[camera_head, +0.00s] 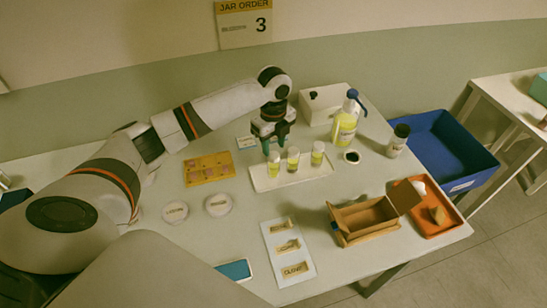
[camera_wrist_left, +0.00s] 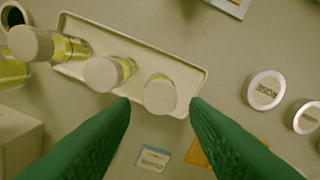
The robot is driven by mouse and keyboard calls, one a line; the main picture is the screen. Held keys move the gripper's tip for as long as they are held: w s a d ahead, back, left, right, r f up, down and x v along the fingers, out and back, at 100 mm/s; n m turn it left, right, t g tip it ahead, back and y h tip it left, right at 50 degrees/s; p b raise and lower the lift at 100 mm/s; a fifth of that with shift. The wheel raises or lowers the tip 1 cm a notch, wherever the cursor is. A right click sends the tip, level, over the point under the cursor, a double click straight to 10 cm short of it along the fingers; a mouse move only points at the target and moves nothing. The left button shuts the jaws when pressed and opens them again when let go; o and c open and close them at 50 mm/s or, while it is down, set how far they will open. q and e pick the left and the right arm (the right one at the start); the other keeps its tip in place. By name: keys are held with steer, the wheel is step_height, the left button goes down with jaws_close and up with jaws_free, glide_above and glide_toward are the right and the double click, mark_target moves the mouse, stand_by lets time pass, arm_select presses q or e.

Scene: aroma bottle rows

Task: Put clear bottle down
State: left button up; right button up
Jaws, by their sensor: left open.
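Three small clear bottles with pale caps and yellow liquid stand upright in a row on a white tray (camera_head: 290,180), also seen in the left wrist view (camera_wrist_left: 140,45). The left-end bottle (camera_head: 273,166) is directly by my left gripper (camera_head: 271,147). In the left wrist view its cap (camera_wrist_left: 160,94) lies between the two green fingertips, which are apart with gaps visible on both sides. The middle bottle (camera_head: 293,160) and the right-end bottle (camera_head: 317,154) stand clear of the fingers. My right gripper is not in view.
A yellow pump bottle (camera_head: 346,125), a dark-capped jar (camera_head: 397,143) and a white box (camera_head: 325,103) stand behind. An open cardboard box (camera_head: 365,220), orange tray (camera_head: 435,224), label card (camera_head: 288,250), yellow board (camera_head: 209,169) and two round lids (camera_head: 218,204) surround the tray. A blue bin (camera_head: 445,150) is right.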

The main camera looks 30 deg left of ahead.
arm_select(q)
step_height(320, 180, up, 5)
steer(key=shift+r+b, duration=0.1)
steer(key=shift+b, duration=0.3)
stand_by(0.4)
